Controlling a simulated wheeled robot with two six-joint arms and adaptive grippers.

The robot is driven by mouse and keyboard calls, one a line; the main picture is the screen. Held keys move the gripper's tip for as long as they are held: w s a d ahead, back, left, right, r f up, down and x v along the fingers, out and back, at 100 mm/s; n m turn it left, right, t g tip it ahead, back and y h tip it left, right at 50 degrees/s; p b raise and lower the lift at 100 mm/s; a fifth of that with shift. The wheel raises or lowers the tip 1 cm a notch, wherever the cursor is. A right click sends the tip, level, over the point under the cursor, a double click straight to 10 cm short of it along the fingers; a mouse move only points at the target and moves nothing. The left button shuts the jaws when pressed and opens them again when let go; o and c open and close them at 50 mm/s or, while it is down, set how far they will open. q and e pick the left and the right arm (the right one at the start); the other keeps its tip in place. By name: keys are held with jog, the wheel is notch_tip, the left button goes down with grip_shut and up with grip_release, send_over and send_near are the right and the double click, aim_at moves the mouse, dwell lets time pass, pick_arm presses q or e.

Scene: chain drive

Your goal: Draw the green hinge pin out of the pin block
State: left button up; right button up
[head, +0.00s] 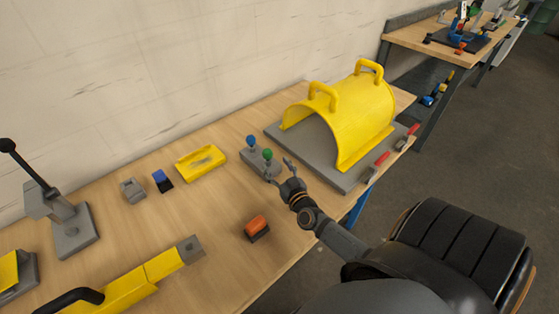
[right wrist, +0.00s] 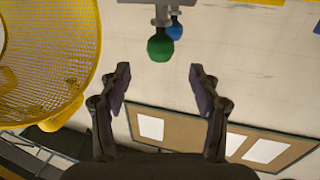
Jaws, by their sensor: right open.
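The green hinge pin (head: 267,155) stands upright in the grey pin block (head: 254,166), with a blue-headed pin (head: 251,141) beside it. In the right wrist view, the green knob (right wrist: 160,47) is beyond the fingertips, between their lines, with the blue knob (right wrist: 175,30) just behind it. My right gripper (head: 279,171) is open and empty, close to the block's right side. Its two fingers also show spread apart in the right wrist view (right wrist: 160,83), and neither touches the pin. The pins' lower parts are hidden in the block. My left gripper is not in view.
A yellow arched guard (head: 358,115) on a grey plate (head: 342,176) stands right of the block, with red-handled clamps (head: 376,164) at its edge. An orange-topped piece (head: 257,226) lies in front. A yellow part (head: 201,161) lies left. Bare wood surrounds the block's front left.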

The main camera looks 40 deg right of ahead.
aim_at(270, 157)
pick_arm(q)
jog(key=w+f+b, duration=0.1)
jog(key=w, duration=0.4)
pick_arm(e)
jog(key=w, duration=0.4)
jog(key=w+d, duration=0.1)
jog(key=w, duration=0.1)
jog(key=shift+w+d+f, duration=0.1)
jog(key=shift+w+f, duration=0.1)
jog(key=shift+w, duration=0.55)
jog(key=shift+w+d+r, duration=0.1)
jog(key=shift+w, duration=0.15)
grip_shut()
pick_arm(q)
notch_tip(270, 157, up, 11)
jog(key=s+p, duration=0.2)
jog(key=p, duration=0.8)
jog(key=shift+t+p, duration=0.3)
jog(key=shift+p, duration=0.1)
pick_arm(e)
jog(key=shift+r, duration=5.1)
